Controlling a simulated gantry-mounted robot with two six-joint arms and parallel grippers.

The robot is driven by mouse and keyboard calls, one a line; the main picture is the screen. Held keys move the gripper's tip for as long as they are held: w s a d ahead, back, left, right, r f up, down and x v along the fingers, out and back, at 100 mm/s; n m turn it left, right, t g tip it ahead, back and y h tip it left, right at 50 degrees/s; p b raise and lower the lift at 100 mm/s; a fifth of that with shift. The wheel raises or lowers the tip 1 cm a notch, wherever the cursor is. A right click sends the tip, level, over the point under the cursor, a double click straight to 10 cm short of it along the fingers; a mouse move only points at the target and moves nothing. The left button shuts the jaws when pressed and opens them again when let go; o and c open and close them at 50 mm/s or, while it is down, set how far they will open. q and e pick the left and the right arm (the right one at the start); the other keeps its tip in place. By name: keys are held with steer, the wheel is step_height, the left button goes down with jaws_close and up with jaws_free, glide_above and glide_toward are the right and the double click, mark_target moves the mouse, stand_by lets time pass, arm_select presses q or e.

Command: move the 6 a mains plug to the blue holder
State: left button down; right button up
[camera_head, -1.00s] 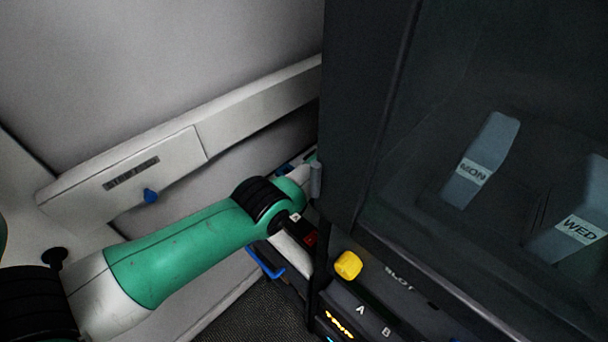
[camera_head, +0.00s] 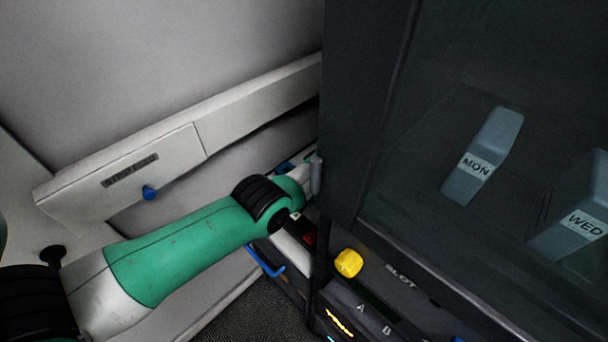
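I cannot make out the 6 A mains plug. No blue holder can be made out for certain; a small blue part (camera_head: 284,168) shows just behind my arm's far end, and a blue bar (camera_head: 266,262) shows below it. My green and white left arm comes in from the left and reaches to the left edge of the dark cabinet. Its gripper is hidden there behind the arm's end and the cabinet. My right arm and gripper are not in view.
A dark cabinet (camera_head: 352,110) with a glassy front fills the right. Behind the glass are grey blocks labelled MON (camera_head: 484,150) and WED (camera_head: 570,225). A yellow knob (camera_head: 348,263) sits on the panel below.

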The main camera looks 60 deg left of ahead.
arm_select(q)
jaws_free()
stand_by(0.7)
steer(key=shift+r, duration=0.15)
step_height(320, 180, up, 7)
steer(key=p, duration=0.7)
stand_by(0.6)
